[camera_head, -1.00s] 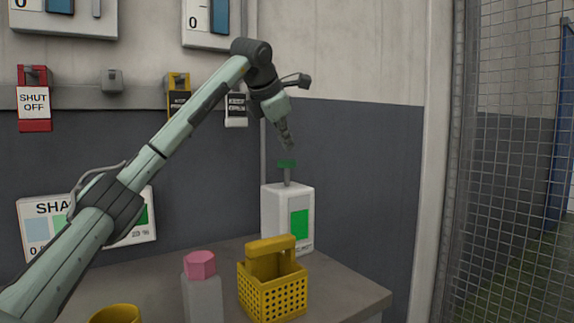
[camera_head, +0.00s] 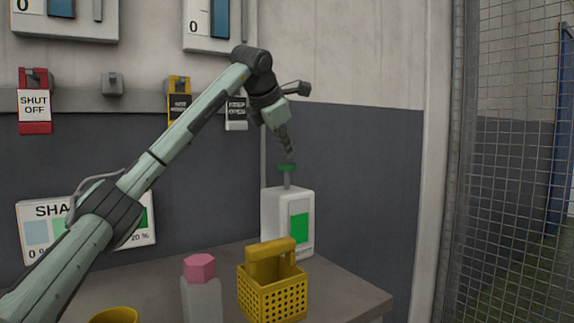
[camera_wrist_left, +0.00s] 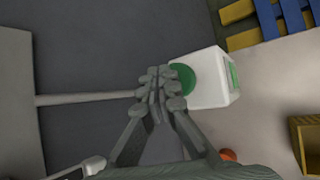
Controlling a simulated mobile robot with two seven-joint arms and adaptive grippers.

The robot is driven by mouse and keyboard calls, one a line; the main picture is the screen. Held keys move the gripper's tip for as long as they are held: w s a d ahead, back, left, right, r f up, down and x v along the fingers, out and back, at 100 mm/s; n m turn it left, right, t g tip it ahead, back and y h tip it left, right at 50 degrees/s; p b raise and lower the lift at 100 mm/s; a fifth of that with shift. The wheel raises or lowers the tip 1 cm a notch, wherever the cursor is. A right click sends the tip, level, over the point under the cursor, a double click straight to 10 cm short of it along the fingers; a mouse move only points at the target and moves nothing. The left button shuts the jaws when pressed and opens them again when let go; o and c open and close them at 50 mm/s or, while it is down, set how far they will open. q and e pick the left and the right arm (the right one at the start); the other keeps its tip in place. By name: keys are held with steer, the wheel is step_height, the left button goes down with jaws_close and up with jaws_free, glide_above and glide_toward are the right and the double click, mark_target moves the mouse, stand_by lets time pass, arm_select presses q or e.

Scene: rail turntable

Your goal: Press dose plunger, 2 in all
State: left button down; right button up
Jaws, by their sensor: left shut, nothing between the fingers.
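The dose plunger is a green cap (camera_head: 287,168) on a grey stem, standing up from a white dispenser (camera_head: 276,217) with a green panel. The dispenser stands upright at the back of the bench. My left gripper (camera_head: 291,153) is shut and empty, pointing down just above the green cap. In the left wrist view the shut fingertips (camera_wrist_left: 160,82) overlap the edge of the green cap (camera_wrist_left: 184,80). I cannot tell whether they touch it. The right gripper is not in view.
A yellow basket (camera_head: 273,300) and a bottle with a pink cap (camera_head: 200,268) stand in front of the dispenser. A yellow round container (camera_head: 114,316) is at the lower edge. The wall is behind, and a mesh fence (camera_head: 505,160) is at right.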

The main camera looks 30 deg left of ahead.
mark_target(286, 164)
arm_select(q)
steer(key=shift+f, duration=0.1)
stand_by(0.7)
steer(key=shift+f, duration=0.35)
steer(key=shift+f+b, duration=0.6)
steer(key=shift+f, duration=0.85)
stand_by(1.1)
stand_by(0.3)
steer(key=shift+r+p, duration=1.1)
steer(key=shift+p, duration=0.1)
steer(key=shift+r, duration=0.75)
